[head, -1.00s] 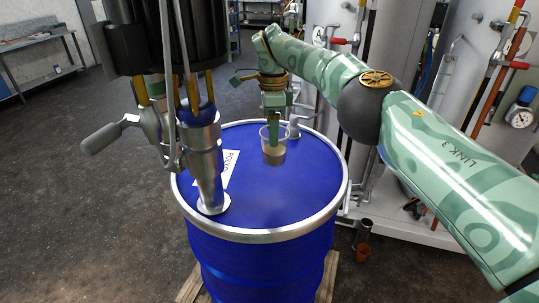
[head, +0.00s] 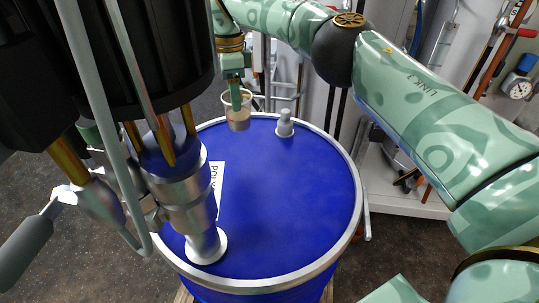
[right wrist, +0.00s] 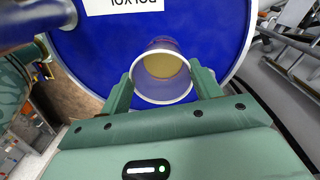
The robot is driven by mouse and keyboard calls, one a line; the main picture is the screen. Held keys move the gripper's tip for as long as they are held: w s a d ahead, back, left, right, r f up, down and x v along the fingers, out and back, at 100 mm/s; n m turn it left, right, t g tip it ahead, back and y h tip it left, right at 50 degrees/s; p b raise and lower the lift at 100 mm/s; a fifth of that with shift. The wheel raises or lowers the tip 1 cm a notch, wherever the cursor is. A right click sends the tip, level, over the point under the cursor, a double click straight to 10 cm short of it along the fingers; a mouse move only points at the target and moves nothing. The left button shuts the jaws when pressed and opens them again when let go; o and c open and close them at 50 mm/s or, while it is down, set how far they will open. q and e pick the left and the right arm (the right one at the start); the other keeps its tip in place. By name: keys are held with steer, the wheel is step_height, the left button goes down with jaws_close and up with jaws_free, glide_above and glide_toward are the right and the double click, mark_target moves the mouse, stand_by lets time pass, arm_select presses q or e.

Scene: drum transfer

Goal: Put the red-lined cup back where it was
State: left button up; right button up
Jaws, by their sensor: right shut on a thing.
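My right gripper (head: 236,94) reaches in from the upper right and is shut on a clear cup (head: 238,118). The cup holds something tan and is over the far edge of the blue drum lid (head: 290,190). I cannot tell the gap below it. In the right wrist view the cup (right wrist: 163,90) sits between the two green fingers (right wrist: 163,88), its pale rim facing the camera. A thin reddish line shows on its far side. My left gripper is not in view.
A large pump (head: 185,190) with pipes and a grey handle stands on the lid's left side. A small grey bung (head: 285,122) stands right of the cup. A white label (head: 217,185) lies beside the pump. The lid's middle and right are clear.

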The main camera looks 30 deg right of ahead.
steer(key=shift+s+d+f, duration=0.1)
steer(key=shift+s+d, duration=0.1)
steer(key=shift+s, duration=0.35)
steer(key=shift+s+d+f, duration=0.1)
steer(key=shift+s+d, duration=0.1)
steer(key=shift+s, duration=0.35)
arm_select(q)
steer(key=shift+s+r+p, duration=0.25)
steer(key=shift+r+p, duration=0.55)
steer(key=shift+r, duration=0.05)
arm_select(e)
steer(key=s+d+f, duration=0.4)
steer(key=s+f, duration=0.6)
steer(key=f, duration=0.2)
steer(key=shift+d+f, duration=0.15)
steer(key=shift+d, duration=0.2)
steer(key=o, duration=0.9)
